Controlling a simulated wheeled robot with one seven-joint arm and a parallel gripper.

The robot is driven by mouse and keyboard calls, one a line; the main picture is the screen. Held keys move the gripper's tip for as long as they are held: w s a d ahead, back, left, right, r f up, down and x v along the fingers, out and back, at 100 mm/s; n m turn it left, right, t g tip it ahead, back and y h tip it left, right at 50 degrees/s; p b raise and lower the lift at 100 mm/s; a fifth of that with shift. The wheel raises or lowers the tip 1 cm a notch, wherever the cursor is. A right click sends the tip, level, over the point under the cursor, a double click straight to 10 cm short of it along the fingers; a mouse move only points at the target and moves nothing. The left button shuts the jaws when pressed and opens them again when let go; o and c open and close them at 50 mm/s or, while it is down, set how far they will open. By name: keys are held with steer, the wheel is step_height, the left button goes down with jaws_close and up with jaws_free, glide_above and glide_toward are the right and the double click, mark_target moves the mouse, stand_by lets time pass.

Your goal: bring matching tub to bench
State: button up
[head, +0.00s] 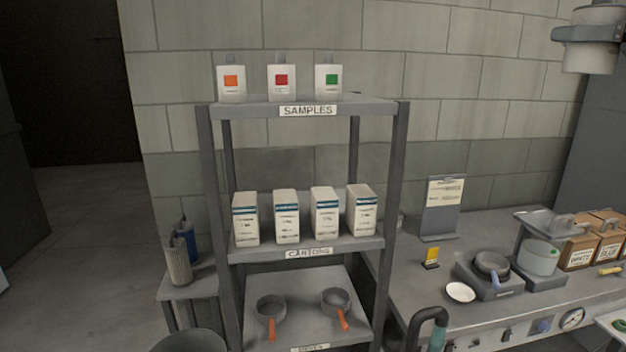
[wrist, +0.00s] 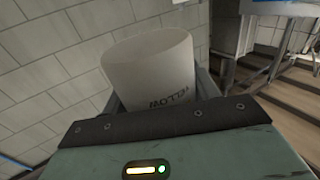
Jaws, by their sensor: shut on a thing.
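My gripper (wrist: 160,92) is shut on a plain white tub (wrist: 150,65) in the wrist view. The tub stands up between the two grey fingers, and dark lettering near its bottom edge is partly hidden by my gripper's body. I see no coloured label on its visible side. In the head view, the bench (head: 400,300) runs along the right.
The rack (head: 393,170) also holds several cartons (head: 286,218) and two pans (head: 270,310). The bench bears a sign (head: 443,205), a white dish (head: 460,292), a pot (head: 492,264) on a grey unit, a pale container (head: 540,257) and boxes (head: 580,250). Open floor lies left.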

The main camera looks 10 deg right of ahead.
steer(key=w+a+f+b, duration=0.1)
steer(key=w+a+f, duration=0.4)
steer(key=w+f, duration=0.3)
steer(key=w+a+f, duration=0.4)
steer(key=w+f, duration=0.1)
steer(key=f, duration=0.5)
steer(key=w+a+f+b, duration=0.1)
steer(key=w+a+f, duration=0.4)
steer(key=w+f, duration=0.3)
steer(key=s+a+f+m+t+h, duration=0.1)
steer(key=a+f+m+h, duration=0.1)
steer(key=f, duration=0.8)
steer(key=a+f+m+t+h, duration=0.1)
steer(key=a+f+h, duration=0.2)
steer(key=f, duration=0.7)
steer(key=s+f+m+h+b, duration=0.15)
steer(key=s+f, duration=0.25)
steer(key=f, duration=0.7)
steer(key=s+d+f+m+h, duration=0.1)
steer(key=s+d+f, duration=0.1)
steer(key=s+f, duration=0.3)
steer(key=s+d+f+h, duration=0.1)
steer(key=s+d+f, duration=0.2)
steer(key=s, duration=0.7)
step_height(320, 180, down, 2)
steer(key=shift+f+m+b, duration=0.2)
steer(key=shift+m+b, duration=0.15)
